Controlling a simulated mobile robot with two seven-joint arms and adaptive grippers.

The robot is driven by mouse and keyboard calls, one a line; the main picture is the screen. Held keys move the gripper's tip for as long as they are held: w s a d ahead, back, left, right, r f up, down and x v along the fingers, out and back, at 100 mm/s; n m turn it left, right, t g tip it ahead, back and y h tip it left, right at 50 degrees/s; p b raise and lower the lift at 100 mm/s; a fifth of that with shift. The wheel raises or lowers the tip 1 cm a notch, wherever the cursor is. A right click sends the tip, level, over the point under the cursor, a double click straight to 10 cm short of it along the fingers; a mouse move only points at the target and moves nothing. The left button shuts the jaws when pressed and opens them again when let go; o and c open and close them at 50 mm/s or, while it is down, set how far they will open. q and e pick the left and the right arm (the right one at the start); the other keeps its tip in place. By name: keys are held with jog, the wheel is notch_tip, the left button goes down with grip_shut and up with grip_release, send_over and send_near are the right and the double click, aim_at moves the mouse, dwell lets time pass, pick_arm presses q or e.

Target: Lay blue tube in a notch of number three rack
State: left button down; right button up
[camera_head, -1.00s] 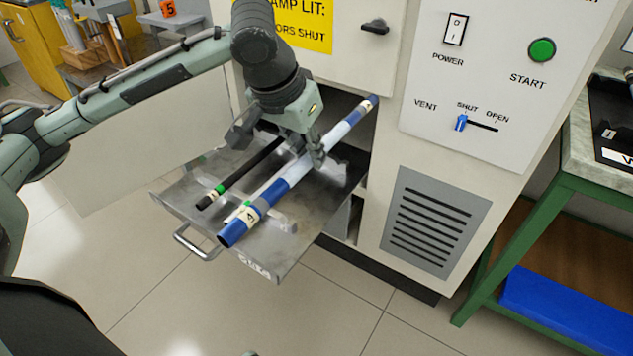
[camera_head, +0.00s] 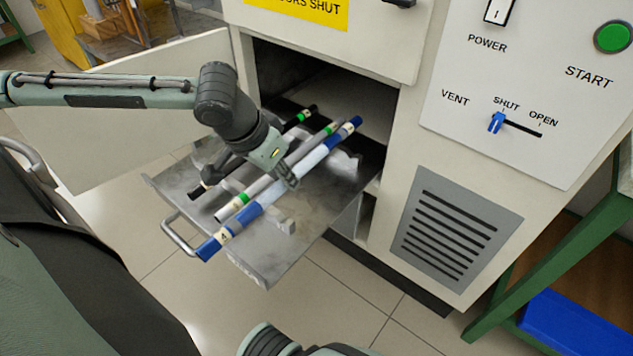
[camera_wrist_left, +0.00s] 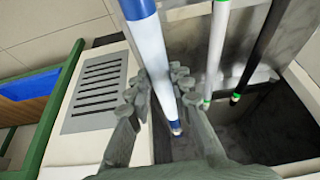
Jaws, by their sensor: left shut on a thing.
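The blue tube (camera_head: 312,160) has blue ends and a pale middle. It lies lengthwise along a pulled-out metal tray (camera_head: 320,222), its near end past the tray's front edge. My left gripper (camera_head: 290,178) is shut on its middle. In the left wrist view the tube (camera_wrist_left: 152,50) runs between the fingers (camera_wrist_left: 165,95). Beside it are a grey tube (camera_head: 234,208) with a green band and a black rod (camera_head: 205,189). Whether the blue tube rests in a notch or hangs just above is unclear. No rack number is readable. My right gripper is out of view.
The tray has a front handle (camera_head: 180,232) and raised metal supports. It comes out of an open cabinet chamber (camera_head: 330,90), with an open door (camera_head: 140,105) at left. A control panel (camera_head: 530,90) is at right. A green-framed bench (camera_head: 560,240) stands at far right.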

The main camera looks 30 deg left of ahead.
pick_arm(q)
jog(key=w+f+b, duration=0.1)
jog(key=w+f, duration=0.8)
jog(key=f, duration=0.1)
jog(key=shift+w+a+b, duration=0.1)
jog(key=shift+w+b, duration=0.3)
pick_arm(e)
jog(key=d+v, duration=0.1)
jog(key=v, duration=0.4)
pick_arm(q)
jog(key=shift+f, duration=0.1)
jog(key=c, duration=1.4)
grip_release()
jog(key=shift+o, duration=0.2)
jog(key=shift+s+r, duration=0.1)
jog(key=shift+r, duration=0.3)
jog(key=p+v, duration=0.2)
jog(key=v, duration=0.9)
jog(key=shift+s+r, duration=0.1)
jog(key=shift+r, duration=0.1)
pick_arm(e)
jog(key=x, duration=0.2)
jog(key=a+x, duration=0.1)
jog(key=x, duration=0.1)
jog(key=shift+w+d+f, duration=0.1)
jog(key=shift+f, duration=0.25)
